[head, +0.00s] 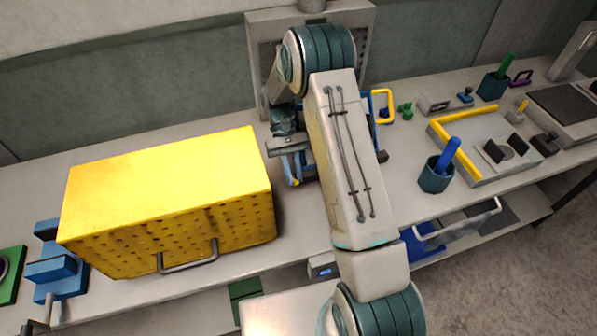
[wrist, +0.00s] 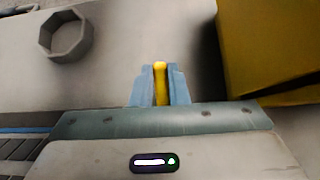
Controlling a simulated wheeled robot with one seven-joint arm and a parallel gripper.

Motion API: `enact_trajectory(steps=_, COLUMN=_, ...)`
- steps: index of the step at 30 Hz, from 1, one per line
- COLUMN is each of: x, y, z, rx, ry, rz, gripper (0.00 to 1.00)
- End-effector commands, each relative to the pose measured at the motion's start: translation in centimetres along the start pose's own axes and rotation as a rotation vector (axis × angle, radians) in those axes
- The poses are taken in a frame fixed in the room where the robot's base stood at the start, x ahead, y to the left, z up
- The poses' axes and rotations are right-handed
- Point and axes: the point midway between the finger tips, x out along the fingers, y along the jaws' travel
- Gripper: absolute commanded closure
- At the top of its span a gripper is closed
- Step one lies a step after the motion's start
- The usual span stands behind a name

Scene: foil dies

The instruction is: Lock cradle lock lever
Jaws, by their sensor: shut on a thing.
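My gripper (wrist: 160,85) is shut on a narrow yellow piece, which looks like the lock lever (wrist: 161,72). The piece stands between the two blue-grey fingers, and its rounded top shows in the wrist view. In the head view my gripper (head: 293,181) is just left of my arm link, over the bench, with a bit of yellow at its fingers. My arm hides much of the area behind and right of it. I cannot make out the cradle or how far the lever is turned.
A large yellow perforated box (head: 170,200) stands left of my gripper; its side also shows in the wrist view (wrist: 275,50). A grey octagonal ring (wrist: 66,35) lies at upper left there. A cup with a blue handle (head: 437,173) and a yellow-edged tray (head: 456,152) are on the right.

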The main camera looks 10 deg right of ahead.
Motion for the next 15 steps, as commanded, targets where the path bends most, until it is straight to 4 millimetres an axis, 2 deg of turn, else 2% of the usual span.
enact_trajectory(steps=8, x=-0.09, y=-0.01, z=-0.02, rx=-0.001, ry=0.003, rz=-0.001, gripper=1.00)
enact_trajectory(steps=9, x=-0.09, y=0.00, z=-0.02, rx=-0.001, ry=0.004, rz=-0.001, gripper=0.77)
enact_trajectory(steps=11, x=-0.08, y=0.02, z=-0.02, rx=-0.001, ry=0.003, rz=-0.001, gripper=0.64)
enact_trajectory(steps=15, x=-0.05, y=0.09, z=-0.02, rx=0.001, ry=0.003, rz=-0.002, gripper=0.64)
